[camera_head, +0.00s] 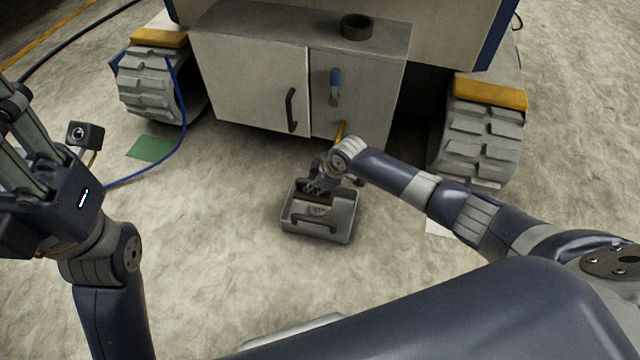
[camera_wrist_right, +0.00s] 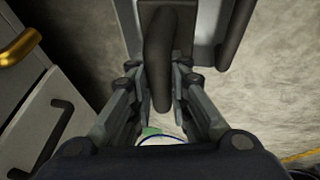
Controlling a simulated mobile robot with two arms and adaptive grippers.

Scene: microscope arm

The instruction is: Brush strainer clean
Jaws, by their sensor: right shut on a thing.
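A pale patch under the gripper inside the strainer may be bristles, but is too small to tell. My left gripper (camera_head: 15,110) is raised at the left edge, away from the strainer, partly cut off; its opening is unclear.
A grey cabinet (camera_head: 250,85) under a tracked vehicle stands just behind, with a dark ring (camera_head: 356,27) on top and a brass handle (camera_head: 340,132) low on its front. Tracks (camera_head: 482,135) flank it. A blue cable (camera_head: 182,110) runs at left. Ground nearer me is mostly clear.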

